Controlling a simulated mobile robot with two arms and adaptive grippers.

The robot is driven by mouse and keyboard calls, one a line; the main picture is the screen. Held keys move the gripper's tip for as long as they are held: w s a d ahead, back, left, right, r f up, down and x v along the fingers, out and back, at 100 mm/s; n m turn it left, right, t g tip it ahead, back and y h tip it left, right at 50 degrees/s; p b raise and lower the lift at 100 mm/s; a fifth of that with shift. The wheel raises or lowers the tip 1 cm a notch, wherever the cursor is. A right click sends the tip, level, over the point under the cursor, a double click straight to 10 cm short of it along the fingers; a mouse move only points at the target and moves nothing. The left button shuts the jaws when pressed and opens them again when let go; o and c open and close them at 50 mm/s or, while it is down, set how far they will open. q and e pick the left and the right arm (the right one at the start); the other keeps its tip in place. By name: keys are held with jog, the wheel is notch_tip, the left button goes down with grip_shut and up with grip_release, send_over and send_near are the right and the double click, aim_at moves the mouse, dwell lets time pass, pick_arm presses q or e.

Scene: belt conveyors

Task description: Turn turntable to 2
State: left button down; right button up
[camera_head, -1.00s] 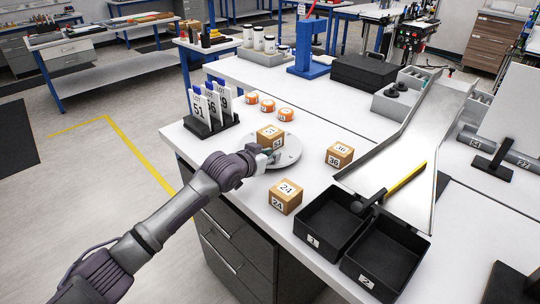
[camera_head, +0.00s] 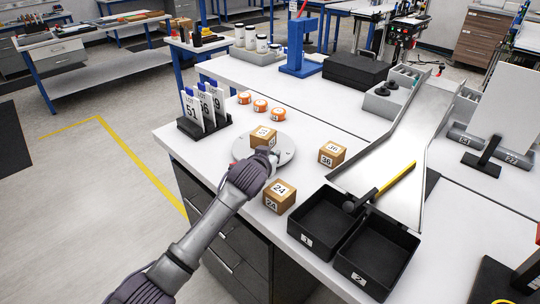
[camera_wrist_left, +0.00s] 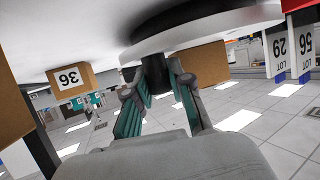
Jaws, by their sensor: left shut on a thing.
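The turntable (camera_head: 285,152) is a round light-grey disc on the white bench. A brown box (camera_head: 264,138) stands on it; its number is hard to read now. My left gripper (camera_head: 271,162) is at the disc's near side. In the left wrist view, which is upside down, the gripper (camera_wrist_left: 158,85) is shut on a black upright peg (camera_wrist_left: 153,72) at the disc's rim (camera_wrist_left: 215,28). The brown box shows behind it (camera_wrist_left: 203,66). I cannot read any position marks on the turntable. My right gripper is not in view.
Boxes 36 (camera_head: 332,154) and 24 (camera_head: 280,197) stand right and in front of the turntable. Orange discs (camera_head: 261,106) and a lot-card holder (camera_head: 200,126) lie behind and left.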

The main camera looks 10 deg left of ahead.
pick_arm(q)
jog(key=c, duration=1)
grip_release()
jog(key=v, duration=1.2)
jog(key=shift+c, duration=0.2)
